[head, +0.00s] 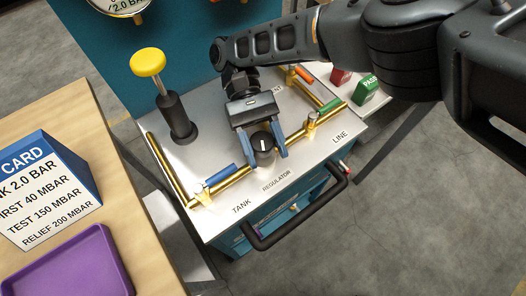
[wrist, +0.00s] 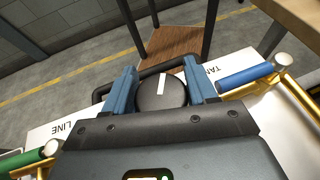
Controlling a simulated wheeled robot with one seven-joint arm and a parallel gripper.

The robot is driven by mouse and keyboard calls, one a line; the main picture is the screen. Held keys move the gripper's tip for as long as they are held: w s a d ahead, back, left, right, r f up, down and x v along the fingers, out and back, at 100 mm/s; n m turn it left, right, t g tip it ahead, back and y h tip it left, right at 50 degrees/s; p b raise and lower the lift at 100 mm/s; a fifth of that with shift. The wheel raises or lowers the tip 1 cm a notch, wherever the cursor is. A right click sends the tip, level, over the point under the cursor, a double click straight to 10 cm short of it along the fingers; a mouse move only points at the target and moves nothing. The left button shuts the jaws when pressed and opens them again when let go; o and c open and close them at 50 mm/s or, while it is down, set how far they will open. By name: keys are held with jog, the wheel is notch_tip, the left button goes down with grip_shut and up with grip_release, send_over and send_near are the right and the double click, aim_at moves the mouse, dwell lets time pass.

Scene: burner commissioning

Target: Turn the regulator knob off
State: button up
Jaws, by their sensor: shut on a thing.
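The regulator knob (head: 263,146) is round and black with a white pointer mark, on the brass pipe behind the REGULATOR label. My gripper (head: 262,155) is over it from above, its blue fingers shut on the knob's two sides. In the wrist view the knob (wrist: 162,92) sits between the fingers, and its white mark runs nearly up and down the picture, slightly tilted. In the head view the mark also points roughly up and down. The knob's lower part and base are hidden.
A blue-handled valve (head: 220,178) is left of the knob, a green-handled one (head: 328,106) right, an orange one (head: 304,74) behind. A yellow-topped pump (head: 148,63) stands at the left. A black rail (head: 300,213) runs along the front. A card (head: 45,190) and purple tray (head: 75,265) are on the wooden table.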

jog(key=n+h, duration=0.1)
jog(key=n+t+h+b, duration=0.1)
jog(key=shift+w+d+n+t+h, duration=0.1)
jog(key=shift+d+n+t+h, duration=0.1)
jog(key=shift+n+t+h, duration=0.1)
jog(key=shift+w+d+n+t+h, duration=0.15)
jog(key=shift+n+t+h, duration=0.65)
jog(key=shift+n+h, duration=0.7)
jog(key=o, duration=1)
jog(key=shift+c, duration=0.2)
